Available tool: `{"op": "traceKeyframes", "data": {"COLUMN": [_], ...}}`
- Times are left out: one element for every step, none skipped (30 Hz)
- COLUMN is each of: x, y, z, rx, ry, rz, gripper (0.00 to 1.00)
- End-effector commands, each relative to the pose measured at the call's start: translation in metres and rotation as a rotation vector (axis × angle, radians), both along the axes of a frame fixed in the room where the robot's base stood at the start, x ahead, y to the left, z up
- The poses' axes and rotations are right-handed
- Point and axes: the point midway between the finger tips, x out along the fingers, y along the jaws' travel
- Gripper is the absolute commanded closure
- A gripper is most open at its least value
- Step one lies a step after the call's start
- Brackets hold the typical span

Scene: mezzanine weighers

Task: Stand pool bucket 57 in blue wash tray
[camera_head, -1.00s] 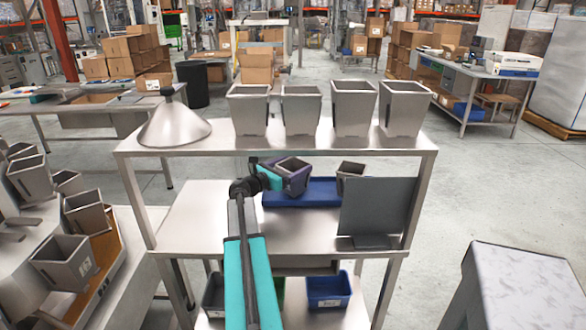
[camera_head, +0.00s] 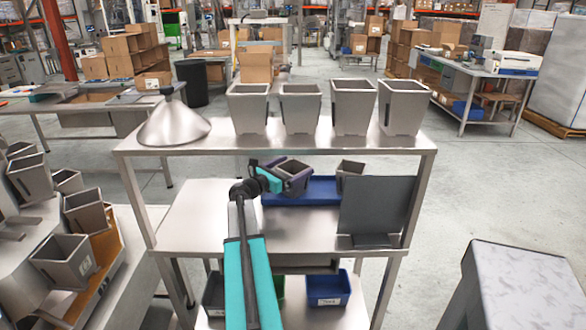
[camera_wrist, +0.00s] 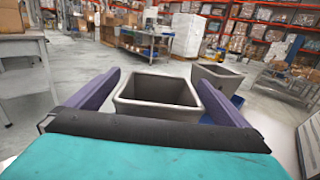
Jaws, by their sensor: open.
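A grey tapered bucket (camera_head: 292,168) is at the left part of the blue wash tray (camera_head: 318,190) on the middle shelf. My gripper (camera_head: 297,181) is open beside it. In the wrist view the same bucket (camera_wrist: 158,88) is between my two purple fingers, with its open top showing; its lower part is hidden. I cannot tell whether its base rests flat in the tray. A second grey bucket (camera_head: 350,168) stands at the tray's right end and also shows in the wrist view (camera_wrist: 217,76). No number is readable on either.
A dark upright panel (camera_head: 377,207) stands right of the tray. Several grey buckets (camera_head: 354,107) and a metal cone (camera_head: 174,124) stand on the top shelf above. Small bins (camera_head: 328,289) sit below. More buckets (camera_head: 62,262) are at left. The middle shelf's left part is clear.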

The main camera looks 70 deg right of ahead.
Motion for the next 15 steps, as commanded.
{"op": "traceKeyframes", "data": {"x": [0.000,0.000,0.001,0.001,0.002,0.003,0.004,0.005,0.007,0.009,0.010,0.013,0.015,0.016,0.019], "y": [0.000,0.000,0.001,0.003,0.005,0.008,0.010,0.013,0.018,0.021,0.025,0.030,0.035,0.039,0.045], "z": [0.002,0.003,0.003,0.002,0.002,0.002,0.002,0.001,0.001,0.001,0.001,0.001,0.001,0.001,0.001], "rx": [0.000,0.000,0.000,0.000,0.000,0.000,0.000,0.000,0.000,0.000,0.000,0.001,0.000,0.000,0.000], "ry": [0.000,0.000,0.000,0.000,0.000,0.000,0.000,0.000,0.000,0.000,0.000,0.000,0.000,0.000,0.000], "rz": [0.000,0.000,0.001,0.001,0.001,0.001,0.001,0.001,0.001,0.002,0.003,0.003,0.002,0.002,0.003], "gripper": [0.00,0.00,0.00,0.00,0.00,0.00,0.00,0.00,0.00,0.00,0.00,0.00,0.00,0.00,0.00]}}
